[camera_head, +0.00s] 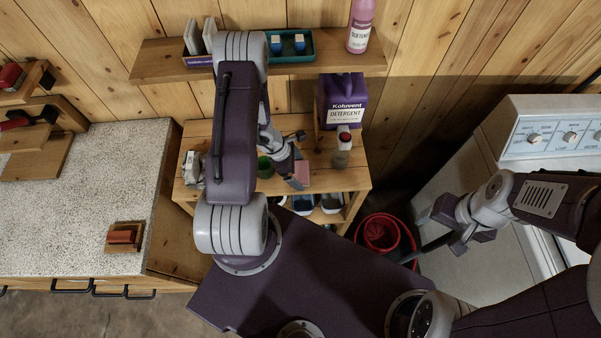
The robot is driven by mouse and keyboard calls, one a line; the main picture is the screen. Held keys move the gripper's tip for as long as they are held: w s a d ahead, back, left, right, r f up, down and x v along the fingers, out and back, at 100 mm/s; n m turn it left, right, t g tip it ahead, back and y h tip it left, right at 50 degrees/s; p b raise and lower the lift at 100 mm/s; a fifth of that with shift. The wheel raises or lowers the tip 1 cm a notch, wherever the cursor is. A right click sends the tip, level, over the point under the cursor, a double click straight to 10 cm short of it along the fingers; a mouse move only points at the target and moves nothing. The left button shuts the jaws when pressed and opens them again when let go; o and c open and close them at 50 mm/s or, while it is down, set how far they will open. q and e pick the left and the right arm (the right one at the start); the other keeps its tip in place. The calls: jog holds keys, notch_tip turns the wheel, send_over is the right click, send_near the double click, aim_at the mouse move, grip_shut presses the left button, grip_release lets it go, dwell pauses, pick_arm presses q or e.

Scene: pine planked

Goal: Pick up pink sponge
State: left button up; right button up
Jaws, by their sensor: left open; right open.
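A small pink block that looks like the pink sponge (302,169) is on or just above the wooden shelf unit (352,178), at the right side of my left gripper. My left gripper (297,162) reaches down over this shelf and is open. Its fingers are close to the sponge and partly overlap it in the picture; I cannot tell whether they touch it. My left arm hides part of the shelf. My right gripper (424,232) is open and empty, out to the right in front of the white washing machine (500,240).
A purple detergent jug (345,98), a red-capped bottle (341,158) and a green cup (265,167) stand around my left gripper. An upper shelf (160,62) holds a pink softener bottle (360,25) and a teal tray (308,55). A red bucket (408,243) stands below right.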

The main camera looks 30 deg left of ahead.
aim_at(305, 170)
pick_arm(q)
jog(key=shift+w+d+f, duration=0.15)
jog(key=shift+f, duration=0.3)
jog(key=shift+w+f, duration=0.1)
jog(key=shift+w, duration=0.05)
jog(key=c, duration=1.3)
jog(key=shift+o, duration=0.2)
notch_tip(305, 170, up, 5)
jog(key=shift+f, duration=0.2)
jog(key=d, duration=0.1)
jog(key=d+r+b, duration=0.1)
jog(key=d+r, duration=0.1)
jog(key=d, duration=0.1)
jog(key=shift+d, duration=0.1)
jog(key=d+r, duration=0.4)
jog(key=d, duration=0.3)
jog(key=shift+d+r, duration=0.25)
